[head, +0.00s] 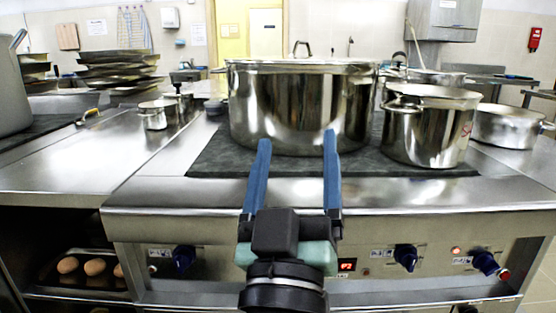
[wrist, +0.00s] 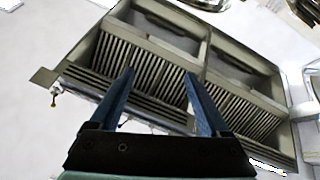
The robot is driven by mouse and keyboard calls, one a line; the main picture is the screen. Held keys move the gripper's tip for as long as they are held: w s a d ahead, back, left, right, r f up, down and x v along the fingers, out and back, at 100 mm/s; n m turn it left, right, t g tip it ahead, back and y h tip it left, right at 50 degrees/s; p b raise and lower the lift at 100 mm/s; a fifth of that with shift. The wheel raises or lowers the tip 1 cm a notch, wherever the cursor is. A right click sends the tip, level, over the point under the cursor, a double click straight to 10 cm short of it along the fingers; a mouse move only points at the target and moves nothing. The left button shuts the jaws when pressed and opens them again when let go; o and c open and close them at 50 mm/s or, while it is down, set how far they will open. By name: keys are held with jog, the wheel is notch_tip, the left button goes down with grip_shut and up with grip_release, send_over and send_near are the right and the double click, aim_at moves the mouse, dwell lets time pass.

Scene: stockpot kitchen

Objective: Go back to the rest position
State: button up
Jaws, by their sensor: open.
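My gripper (head: 297,146) is in the middle of the head view, with its two blue fingers spread apart and nothing between them. It is in front of a large steel stockpot (head: 301,108) that stands on the dark cooktop (head: 235,166). The fingertips overlap the lower part of the pot in the picture; I cannot tell how far apart they are in depth. In the wrist view my gripper (wrist: 158,82) is also open and empty, with a slatted metal hood (wrist: 240,98) beyond it.
A smaller steel pot (head: 430,135) stands right of the stockpot, with another pan (head: 507,126) farther right. Stacked pans (head: 118,70) and small lidded pots (head: 153,118) are at the left. The stove's front has blue knobs (head: 405,257). Steel counter (head: 90,160) at the left is partly clear.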

jog(key=s+a+r+m+t+y, duration=0.1)
jog(key=s+r+t, duration=0.1)
jog(key=s+r, duration=0.4)
jog(key=s+a+r+m+t+y, duration=0.15)
jog(key=s+r, duration=0.25)
jog(key=r, duration=0.4)
notch_tip(320, 180, up, 38)
jog(key=p, duration=3.7)
jog(key=shift+w+d+f+n, duration=0.15)
jog(key=shift+d+f+n, duration=0.1)
jog(key=shift+d+n, duration=0.1)
jog(key=shift+f+y, duration=0.1)
jog(key=shift+y, duration=0.15)
